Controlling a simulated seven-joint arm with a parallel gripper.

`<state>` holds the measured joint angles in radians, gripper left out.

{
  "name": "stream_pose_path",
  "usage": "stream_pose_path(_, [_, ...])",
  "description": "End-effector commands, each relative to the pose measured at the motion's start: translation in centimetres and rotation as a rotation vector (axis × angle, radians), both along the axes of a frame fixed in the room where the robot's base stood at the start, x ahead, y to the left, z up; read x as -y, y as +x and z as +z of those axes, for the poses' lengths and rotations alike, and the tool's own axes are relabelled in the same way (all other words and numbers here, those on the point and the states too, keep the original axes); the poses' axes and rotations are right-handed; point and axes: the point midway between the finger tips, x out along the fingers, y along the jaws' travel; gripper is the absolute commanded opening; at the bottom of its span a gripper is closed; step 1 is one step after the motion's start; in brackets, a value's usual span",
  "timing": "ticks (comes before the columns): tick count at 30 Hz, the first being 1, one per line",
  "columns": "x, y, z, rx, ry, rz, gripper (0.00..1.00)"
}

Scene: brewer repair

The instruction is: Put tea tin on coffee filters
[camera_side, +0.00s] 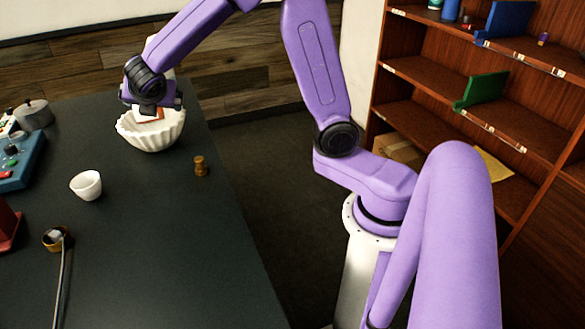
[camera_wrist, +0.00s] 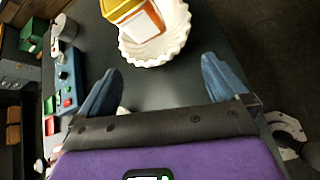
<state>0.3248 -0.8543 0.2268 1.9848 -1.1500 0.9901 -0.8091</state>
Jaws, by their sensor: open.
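The coffee filters (camera_side: 150,135) are a white, fluted, bowl-shaped stack on the dark table; they also show at the top of the wrist view (camera_wrist: 172,45). A yellow-orange tin with a white and orange label, apparently the tea tin (camera_wrist: 137,18), sits in or on them and looks tilted. In the side view only a small orange and white part of the tin (camera_side: 148,116) shows below my gripper (camera_side: 152,107). In the wrist view my gripper (camera_wrist: 162,68) is open, with nothing between its two blue fingers. The tin lies beyond the fingertips. Its base is hidden.
A white cup (camera_side: 86,186) and a small brown piece (camera_side: 201,166) stand nearer on the table. A long-handled scoop (camera_side: 57,240), a blue panel (camera_side: 20,165) and a grey pot (camera_side: 33,115) are at left. A wooden shelf (camera_side: 520,120) stands at right.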

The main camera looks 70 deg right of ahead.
Motion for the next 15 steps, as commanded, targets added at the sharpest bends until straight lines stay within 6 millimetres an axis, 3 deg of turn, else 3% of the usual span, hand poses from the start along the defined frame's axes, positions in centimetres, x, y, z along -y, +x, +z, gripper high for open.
stream_pose_path(7, [-2.7,-10.4,-2.6,-0.039,0.39,-0.197,1.0])
stream_pose_path(15, [-4.1,-22.8,-5.1,-0.158,0.723,-0.489,1.0])
